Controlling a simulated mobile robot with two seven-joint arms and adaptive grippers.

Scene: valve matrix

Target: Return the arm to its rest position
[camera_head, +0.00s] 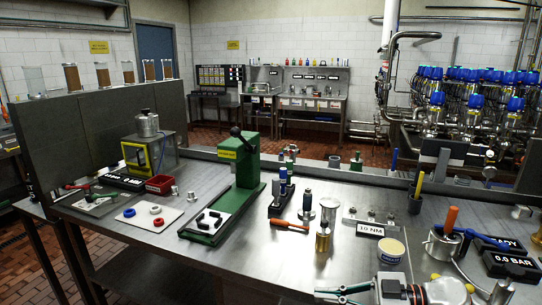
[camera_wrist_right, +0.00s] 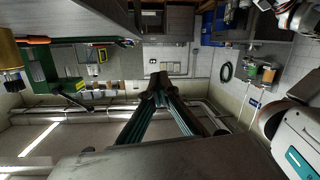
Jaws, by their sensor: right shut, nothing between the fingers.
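My right gripper (camera_head: 322,295) is at the bottom edge of the head view, low over the front of the steel workbench (camera_head: 255,265), with its teal fingers pointing left. In the right wrist view my right gripper (camera_wrist_right: 158,82) shows its fingertips together with nothing between them. That view is turned over, with the bench at the top and the ceiling at the bottom. The gripper is apart from the brass-based cylinder (camera_head: 323,241) and the white tub (camera_head: 390,251), which stand behind it. My left gripper is in neither view.
A green press (camera_head: 246,165) stands mid-bench. An orange-handled screwdriver (camera_head: 290,225) lies near a 10 NM block (camera_head: 370,229). A metal cup with tools (camera_head: 442,243) and a 0.0 BAR display (camera_head: 513,264) stand at the right. The front middle of the bench is clear.

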